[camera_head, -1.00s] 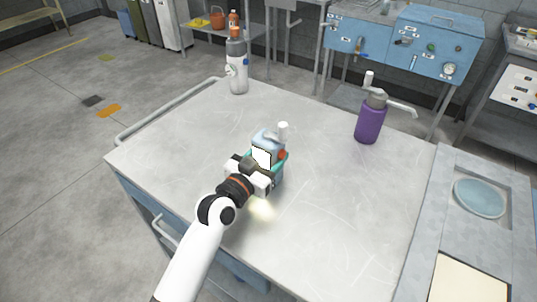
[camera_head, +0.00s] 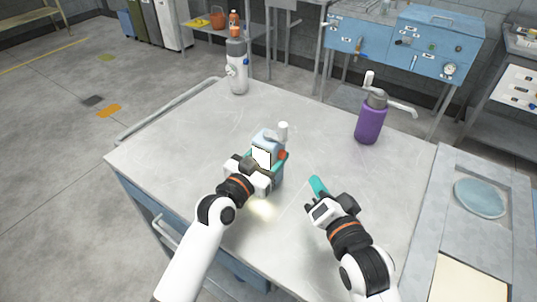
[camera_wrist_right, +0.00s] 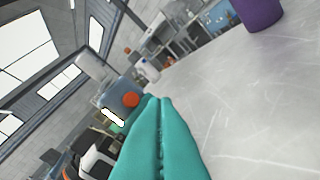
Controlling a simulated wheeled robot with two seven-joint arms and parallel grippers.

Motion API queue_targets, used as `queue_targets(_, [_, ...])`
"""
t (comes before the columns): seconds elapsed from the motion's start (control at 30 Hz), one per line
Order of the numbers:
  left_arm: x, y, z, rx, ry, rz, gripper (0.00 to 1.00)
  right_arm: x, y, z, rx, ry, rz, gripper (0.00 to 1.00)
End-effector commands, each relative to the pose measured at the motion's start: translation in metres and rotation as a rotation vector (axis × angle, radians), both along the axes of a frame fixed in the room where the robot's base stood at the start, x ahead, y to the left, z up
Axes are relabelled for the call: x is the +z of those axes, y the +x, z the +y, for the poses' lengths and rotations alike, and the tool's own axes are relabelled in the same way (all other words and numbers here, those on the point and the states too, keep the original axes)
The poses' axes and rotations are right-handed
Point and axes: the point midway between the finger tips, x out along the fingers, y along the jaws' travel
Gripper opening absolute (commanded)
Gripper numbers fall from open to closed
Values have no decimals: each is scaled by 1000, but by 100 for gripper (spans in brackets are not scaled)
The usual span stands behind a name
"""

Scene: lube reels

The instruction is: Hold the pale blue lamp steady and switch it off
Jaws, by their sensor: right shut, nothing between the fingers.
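The pale blue lamp (camera_head: 265,143) stands on the metal worktop, with a white knob on top and an orange-red button (camera_head: 282,155) on its right side. A patch of light falls on the worktop beside it. My left gripper (camera_head: 268,168) is at the lamp with teal fingers around its body; how firmly they close is hidden. My right gripper (camera_head: 317,186) is shut and empty, right of the lamp and apart from it. In the right wrist view its teal fingertips (camera_wrist_right: 160,103) are together, with the lamp (camera_wrist_right: 117,92) and orange-red button (camera_wrist_right: 131,100) just beyond.
A purple pump bottle (camera_head: 370,118) stands at the worktop's back right, and a grey-white bottle (camera_head: 237,68) at its back left. A stone-like counter with a pale blue round dish (camera_head: 479,198) adjoins on the right. The worktop (camera_head: 320,140) between is clear.

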Motion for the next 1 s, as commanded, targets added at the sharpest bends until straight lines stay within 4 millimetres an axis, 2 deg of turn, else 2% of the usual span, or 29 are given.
queue_targets(0.1, [0,0,0,0,-1,1,23,7,7,-19,-58,113,86,0])
queue_targets(0.2, [0,0,0,0,-1,1,23,9,9,-27,-85,169,132,0])
queue_targets(0.37, [0,0,0,0,-1,1,23,10,12,-28,-99,203,160,0])
queue_targets(0.8, [0,0,0,0,-1,1,23,10,43,20,-97,201,160,0])
queue_targets(1.0, [0,0,0,0,-1,1,23,9,54,36,-99,199,160,0])
